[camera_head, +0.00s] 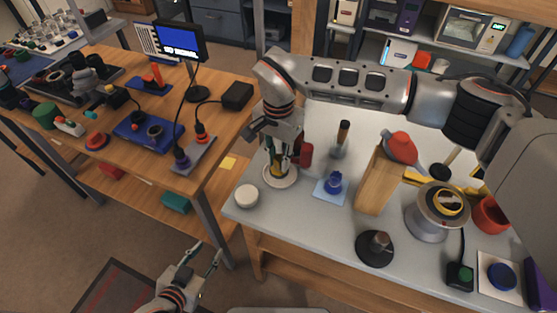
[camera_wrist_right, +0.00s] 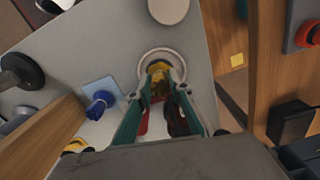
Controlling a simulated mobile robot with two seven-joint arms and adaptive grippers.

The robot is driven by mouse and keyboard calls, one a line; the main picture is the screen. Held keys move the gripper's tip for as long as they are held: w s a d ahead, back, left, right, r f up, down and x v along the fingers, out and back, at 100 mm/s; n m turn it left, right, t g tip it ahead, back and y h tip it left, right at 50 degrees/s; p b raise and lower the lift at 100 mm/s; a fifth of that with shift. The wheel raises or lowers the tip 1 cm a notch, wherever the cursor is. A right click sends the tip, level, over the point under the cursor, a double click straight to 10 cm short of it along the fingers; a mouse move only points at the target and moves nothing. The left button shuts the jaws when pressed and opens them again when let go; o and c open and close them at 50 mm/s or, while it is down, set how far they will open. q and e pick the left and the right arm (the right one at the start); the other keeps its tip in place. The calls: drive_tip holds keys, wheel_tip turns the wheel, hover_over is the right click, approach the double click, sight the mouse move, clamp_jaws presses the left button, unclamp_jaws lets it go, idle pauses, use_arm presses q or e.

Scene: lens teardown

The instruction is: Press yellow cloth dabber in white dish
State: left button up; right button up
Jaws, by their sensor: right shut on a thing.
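The white dish (camera_head: 268,181) lies on the grey table near its left edge; its rim also shows in the right wrist view (camera_wrist_right: 161,51). The yellow cloth dabber (camera_wrist_right: 158,68) stands over the dish, with its yellow part between my right fingertips. My right gripper (camera_head: 279,164) points down into the dish and is shut on the dabber; its fingers also show in the wrist view (camera_wrist_right: 162,92). They hide part of the dabber, and I cannot tell if its tip touches the dish. My left gripper (camera_head: 207,249) is open and empty, low in front of the table.
A white round container (camera_head: 246,195) stands near the dish at the table's left edge. A blue knob on a light blue pad (camera_head: 331,190) and a wooden block (camera_head: 378,184) stand to the right. A dark round base with a post (camera_head: 375,249) is at the front.

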drive_tip(key=shift+r+p, duration=1.2)
drive_tip(key=shift+r, duration=1.1)
